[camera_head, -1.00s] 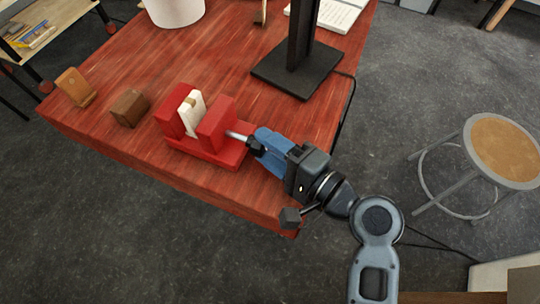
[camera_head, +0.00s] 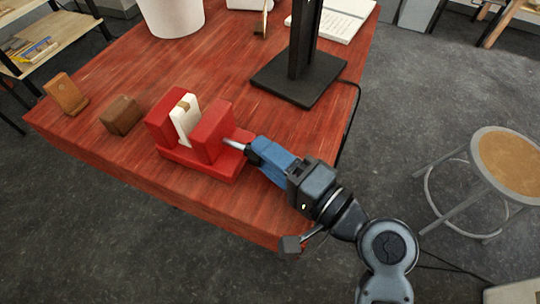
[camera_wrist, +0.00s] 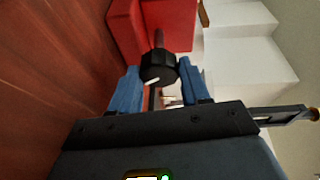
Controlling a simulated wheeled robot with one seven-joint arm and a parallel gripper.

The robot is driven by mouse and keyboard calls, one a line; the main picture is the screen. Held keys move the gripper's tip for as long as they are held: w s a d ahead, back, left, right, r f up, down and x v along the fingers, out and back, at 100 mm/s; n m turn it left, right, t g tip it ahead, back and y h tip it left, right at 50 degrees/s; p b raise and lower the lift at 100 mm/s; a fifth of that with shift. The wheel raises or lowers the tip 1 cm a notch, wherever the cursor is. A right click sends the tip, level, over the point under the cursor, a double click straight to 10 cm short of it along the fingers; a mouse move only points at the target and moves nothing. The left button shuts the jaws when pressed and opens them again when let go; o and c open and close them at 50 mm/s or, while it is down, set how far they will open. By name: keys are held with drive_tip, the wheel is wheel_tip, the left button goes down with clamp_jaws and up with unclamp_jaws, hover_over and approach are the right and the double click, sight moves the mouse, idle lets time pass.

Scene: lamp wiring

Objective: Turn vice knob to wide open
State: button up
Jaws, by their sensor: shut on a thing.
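The red vice (camera_head: 212,172) sits on the red table in the head view, with a white piece (camera_head: 182,122) standing between its two jaws. A metal screw (camera_head: 237,144) runs out of the right jaw to the black knob. The knob (camera_wrist: 158,68) shows in the wrist view with a white mark on its face. My gripper (camera_head: 256,152) reaches in from the right, its blue fingers on either side of the knob and shut on it. In the wrist view my gripper (camera_wrist: 160,85) has a finger on each side of the knob.
A brown block (camera_head: 120,116) and a wooden stand (camera_head: 66,94) lie left of the vice. A black stand base (camera_head: 300,80) is behind my gripper, with a cable along the table's right edge. A stool (camera_head: 505,165) stands at the right.

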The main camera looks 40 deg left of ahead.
drive_tip(key=o, duration=1)
drive_tip(key=shift+o, duration=0.2)
drive_tip(key=shift+s+d+r+b, duration=0.15)
drive_tip(key=shift+s+d, duration=0.1)
drive_tip(key=shift+d, duration=1.7)
drive_tip(key=shift+s+d+f+b, duration=0.1)
drive_tip(key=shift+s+d+b, duration=0.1)
drive_tip(key=shift+d, duration=1.7)
